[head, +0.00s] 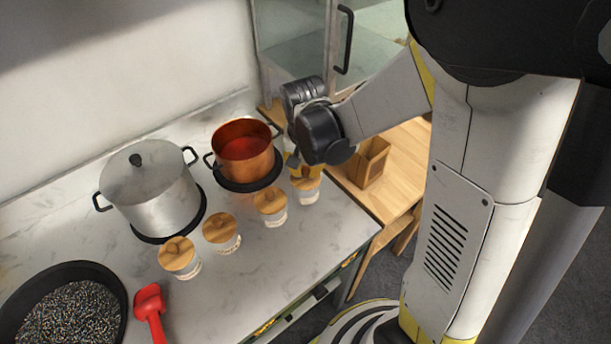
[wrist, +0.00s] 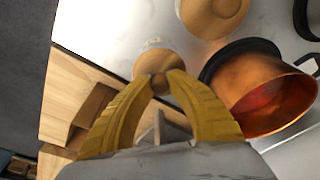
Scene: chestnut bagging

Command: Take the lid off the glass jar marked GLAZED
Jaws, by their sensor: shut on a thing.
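Several glass jars with round wooden lids stand in a row on the counter. My gripper (head: 300,172) is over the jar at the right end of the row (head: 308,197). In the wrist view the yellow fingers (wrist: 160,82) are shut on the knob of that jar's wooden lid (wrist: 155,60). The lid appears to sit at the jar's mouth; I cannot tell whether there is a gap. A small pale label (wrist: 152,43) shows beside the lid, but its marking is too small to read. I cannot tell which jar says GLAZED.
Another lidded jar (head: 271,207) stands just left. A copper pot (head: 243,150) is close behind, on a black burner. A steel pot (head: 150,195), a dark pan (head: 115,285) and a red scoop (head: 150,303) are farther left. A wooden box (head: 370,162) stands on the wooden table at right.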

